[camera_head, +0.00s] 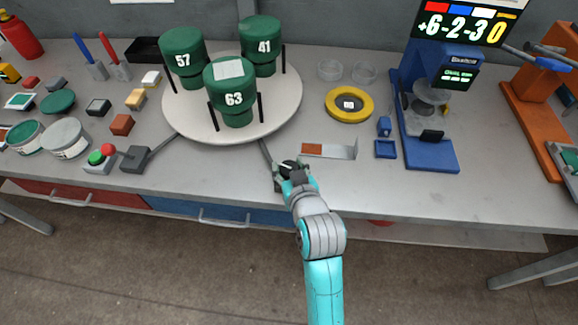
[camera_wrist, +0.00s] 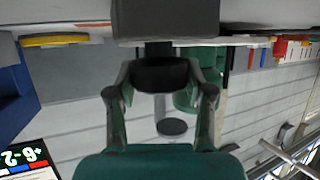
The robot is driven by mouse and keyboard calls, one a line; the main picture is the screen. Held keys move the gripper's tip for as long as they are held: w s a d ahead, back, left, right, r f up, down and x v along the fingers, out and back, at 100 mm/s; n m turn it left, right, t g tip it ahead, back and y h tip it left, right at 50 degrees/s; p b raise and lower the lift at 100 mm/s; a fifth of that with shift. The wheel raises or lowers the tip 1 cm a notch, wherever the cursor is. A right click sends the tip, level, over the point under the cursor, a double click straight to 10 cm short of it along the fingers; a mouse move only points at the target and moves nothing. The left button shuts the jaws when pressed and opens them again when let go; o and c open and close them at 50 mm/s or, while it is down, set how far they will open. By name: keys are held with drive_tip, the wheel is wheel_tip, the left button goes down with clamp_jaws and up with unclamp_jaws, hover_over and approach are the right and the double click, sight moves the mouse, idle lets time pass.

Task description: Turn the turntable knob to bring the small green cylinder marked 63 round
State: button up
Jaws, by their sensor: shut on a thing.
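The green cylinder marked 63 (camera_head: 232,100) stands upright at the front of the round white turntable (camera_head: 200,125), with a pale square on its top. Green cylinders marked 57 (camera_head: 184,62) and 41 (camera_head: 261,48) stand behind it, left and right. Thin black posts stand beside the cylinders. My gripper (camera_head: 288,168) is at the bench's front edge, at the end of a rod from the turntable. In the wrist view my gripper (camera_wrist: 160,88) has its fingers closed on the dark knob (camera_wrist: 160,74), below a dark box (camera_wrist: 165,18). The knob is mostly hidden in the head view.
A grey box (camera_head: 135,158) and a red-green button box (camera_head: 101,158) stand left. Right of my gripper are an angled metal plate (camera_head: 330,150), a yellow ring (camera_head: 349,104) and a blue stand (camera_head: 432,155). Small blocks and lids crowd the left bench.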

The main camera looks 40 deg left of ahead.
drive_tip(key=shift+f+m+t+h, duration=0.15)
drive_tip(key=shift+m+t+h, duration=0.45)
drive_tip(key=shift+m+t, duration=0.1)
drive_tip(key=o, duration=1.2)
drive_tip(key=shift+c, duration=0.2)
drive_tip(key=shift+d, duration=0.1)
drive_tip(key=v, duration=1.2)
